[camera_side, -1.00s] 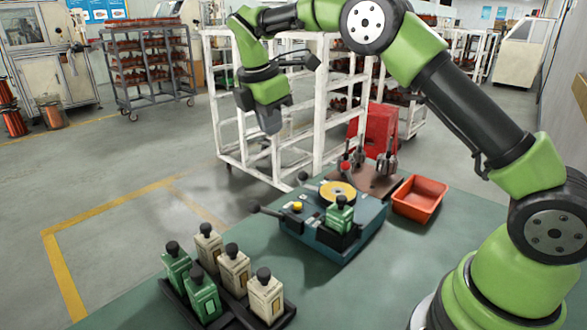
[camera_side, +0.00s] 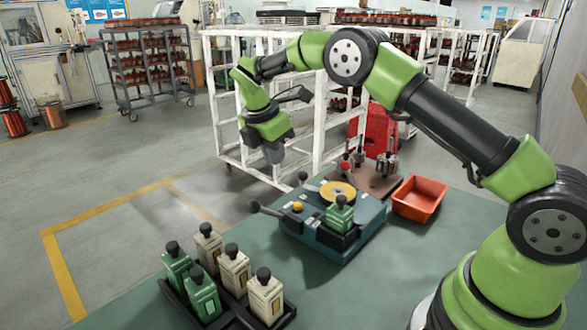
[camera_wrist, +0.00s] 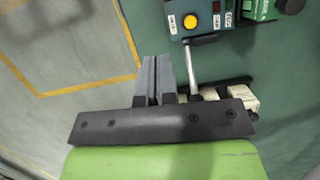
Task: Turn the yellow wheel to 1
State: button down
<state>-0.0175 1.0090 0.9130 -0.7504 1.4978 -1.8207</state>
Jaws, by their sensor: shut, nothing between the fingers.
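The yellow wheel (camera_side: 337,191) lies flat on top of the blue-green machine (camera_side: 345,250) on the bench. Its markings are too small to read, so I cannot tell which number it is set to. A green block with a black knob (camera_side: 339,215) sits at the front of the machine, near the wheel. My gripper (camera_side: 274,156) is shut and empty, hanging above and to the left of the machine, apart from the wheel. In the wrist view its two grey fingers (camera_wrist: 158,75) are together; the yellow wheel is out of that view.
A dark lever (camera_side: 266,209) sticks out on the machine's left, by a yellow button (camera_side: 297,206). Trays of green and cream knobbed blocks (camera_side: 235,268) stand at front left. An orange bin (camera_side: 419,198) is at right. A white rack (camera_side: 285,100) stands behind.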

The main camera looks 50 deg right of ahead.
jog(key=d+f, duration=0.5)
jog(key=shift+s+d+f, duration=0.2)
jog(key=shift+d+f, duration=0.05)
jog(key=shift+f, duration=0.15)
jog(key=shift+w+d+m, duration=0.2)
jog(key=shift+d+m, duration=0.05)
jog(key=shift+m, duration=0.05)
jog(key=shift+w+d+m, duration=0.1)
jog(key=shift+d+m, duration=0.15)
jog(key=shift+m, duration=0.15)
